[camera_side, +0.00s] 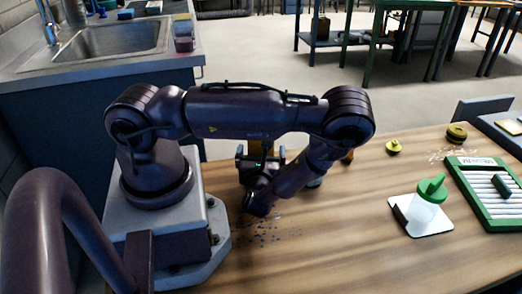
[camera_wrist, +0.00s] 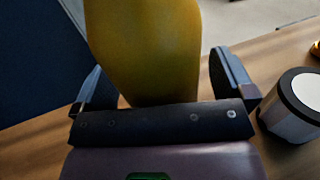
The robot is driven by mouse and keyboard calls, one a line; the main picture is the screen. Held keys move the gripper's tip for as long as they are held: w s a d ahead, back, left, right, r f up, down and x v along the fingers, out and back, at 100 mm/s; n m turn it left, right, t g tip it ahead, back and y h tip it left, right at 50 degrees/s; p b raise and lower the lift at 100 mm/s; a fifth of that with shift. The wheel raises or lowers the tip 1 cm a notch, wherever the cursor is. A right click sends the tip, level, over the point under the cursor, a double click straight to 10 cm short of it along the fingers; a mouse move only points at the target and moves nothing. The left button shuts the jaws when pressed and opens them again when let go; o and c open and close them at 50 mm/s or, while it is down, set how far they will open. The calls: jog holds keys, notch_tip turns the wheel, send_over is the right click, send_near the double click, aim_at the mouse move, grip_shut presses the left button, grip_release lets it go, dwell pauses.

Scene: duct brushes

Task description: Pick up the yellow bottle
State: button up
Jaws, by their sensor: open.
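The yellow bottle (camera_wrist: 145,50) fills the upper middle of the wrist view, upright and close to the camera, its top cut off by the frame. My gripper (camera_wrist: 160,85) is open, with one dark finger to the left of the bottle and one to the right. In the side view a strip of the yellow bottle (camera_side: 262,148) shows behind my gripper (camera_side: 260,162), near the table's far edge. Most of it is hidden there by my arm.
A white cylinder with a black rim (camera_wrist: 295,105) stands close to the right finger. Farther right on the wooden table are a green-capped bottle (camera_side: 427,205) on a white pad, a green tray (camera_side: 488,190) and a small yellow item (camera_side: 393,147). The table's front middle is mostly clear.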

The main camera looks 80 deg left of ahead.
jog(key=shift+c, duration=0.5)
jog(key=c, duration=1.2)
jog(key=shift+r, duration=0.2)
